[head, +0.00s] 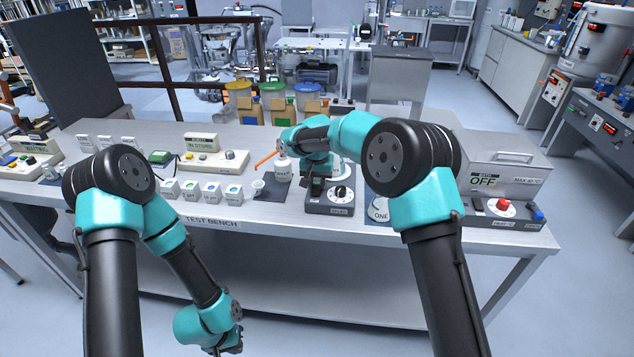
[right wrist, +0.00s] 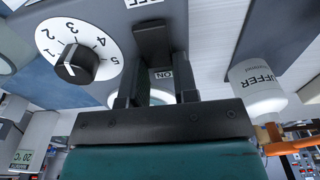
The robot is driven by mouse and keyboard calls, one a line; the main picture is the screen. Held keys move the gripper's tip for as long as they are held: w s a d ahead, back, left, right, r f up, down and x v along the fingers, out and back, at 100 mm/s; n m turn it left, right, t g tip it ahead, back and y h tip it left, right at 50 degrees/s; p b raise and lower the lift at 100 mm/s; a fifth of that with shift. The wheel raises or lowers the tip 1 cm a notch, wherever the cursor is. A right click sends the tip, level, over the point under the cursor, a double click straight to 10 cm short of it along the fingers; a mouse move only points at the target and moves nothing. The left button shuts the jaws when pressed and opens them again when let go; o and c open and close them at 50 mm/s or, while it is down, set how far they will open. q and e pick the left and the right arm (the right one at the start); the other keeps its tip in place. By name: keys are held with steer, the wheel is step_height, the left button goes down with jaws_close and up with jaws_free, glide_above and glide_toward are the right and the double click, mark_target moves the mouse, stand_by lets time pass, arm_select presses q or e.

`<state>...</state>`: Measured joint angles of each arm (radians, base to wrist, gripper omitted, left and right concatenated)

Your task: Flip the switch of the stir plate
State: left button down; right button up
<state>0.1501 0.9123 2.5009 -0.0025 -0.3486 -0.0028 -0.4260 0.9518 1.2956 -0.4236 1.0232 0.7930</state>
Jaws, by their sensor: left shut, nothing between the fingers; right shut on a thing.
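The stir plate (head: 330,208) is a dark grey box with a white dial at the front middle of the bench. In the right wrist view its numbered dial (right wrist: 79,54) shows beside a black switch (right wrist: 153,40), with an OFF label (right wrist: 142,3) at the top edge and an ON label (right wrist: 164,76) nearer my gripper. My right gripper (right wrist: 156,75) is shut on the switch, one finger on each side. In the head view my own arm partly hides this gripper (head: 317,184). My left gripper (head: 230,342) is shut and empty, low in front of the bench.
A white buffer bottle (head: 282,169) stands close left of the stir plate and shows in the wrist view (right wrist: 258,88). A bath unit marked OFF (head: 497,175) stands at right. Room in front of the bench is free.

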steer(key=shift+s+r+t, duration=0.1)
steer(key=shift+s+t, duration=0.05)
steer(key=shift+t, duration=0.5)
steer(key=shift+s+r+t, duration=0.1)
steer(key=shift+t, duration=0.55)
steer(key=o, duration=0.9)
steer(key=v, duration=1.7)
steer(key=shift+a+r, duration=0.2)
